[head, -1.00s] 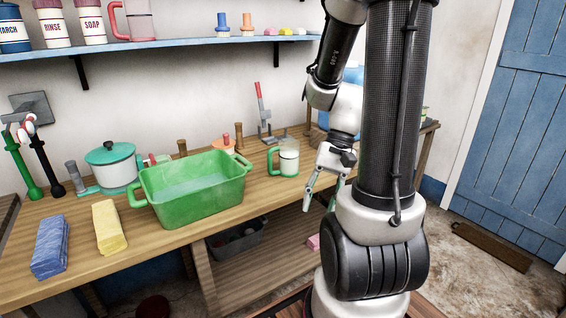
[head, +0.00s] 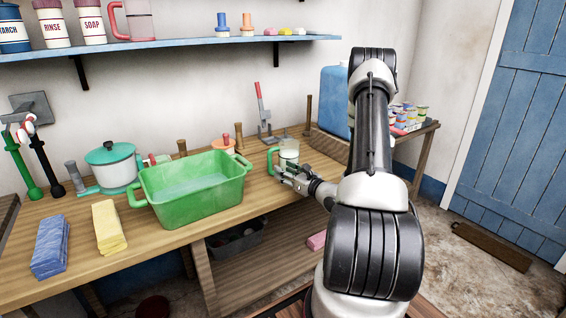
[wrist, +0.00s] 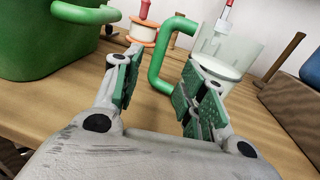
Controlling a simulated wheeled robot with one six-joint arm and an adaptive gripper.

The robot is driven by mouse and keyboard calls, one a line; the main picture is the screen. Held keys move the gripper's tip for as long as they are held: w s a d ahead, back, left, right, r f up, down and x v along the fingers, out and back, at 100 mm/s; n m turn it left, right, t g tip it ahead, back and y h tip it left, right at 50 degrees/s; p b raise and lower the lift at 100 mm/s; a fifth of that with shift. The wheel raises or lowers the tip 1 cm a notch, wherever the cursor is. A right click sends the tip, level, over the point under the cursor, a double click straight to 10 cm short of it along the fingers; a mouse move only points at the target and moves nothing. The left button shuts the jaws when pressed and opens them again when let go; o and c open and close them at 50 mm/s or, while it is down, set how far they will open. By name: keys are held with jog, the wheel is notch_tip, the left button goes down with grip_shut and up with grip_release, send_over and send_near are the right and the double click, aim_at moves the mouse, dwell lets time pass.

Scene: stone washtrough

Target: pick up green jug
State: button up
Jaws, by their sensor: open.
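The green jug (head: 288,150) is a clear cup with a pale lower part and a green handle. It stands upright on the wooden bench, right of the green basin. In the wrist view the jug (wrist: 218,62) is ahead and to the right, and its green handle (wrist: 163,62) is on its left side, ahead of the space between my fingers. My gripper (head: 284,174) is low at the bench's front edge, just in front of the jug, and partly covers its base. In the wrist view my gripper (wrist: 160,88) is open, with nothing between its green pads.
The green basin (head: 195,205) stands left of the jug. An orange spool (wrist: 143,32) is behind, between basin and handle. A wooden block (wrist: 290,105) lies right of the jug. A blue container (head: 335,100) stands further back right. A blue shelf (head: 180,45) runs above the bench.

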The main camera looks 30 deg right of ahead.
aim_at(271, 162)
jog(key=w, duration=0.2)
jog(key=w+a, duration=0.1)
jog(key=w, duration=0.4)
jog(key=shift+w+a+r, duration=0.2)
jog(key=shift+w+a, duration=0.05)
grip_shut()
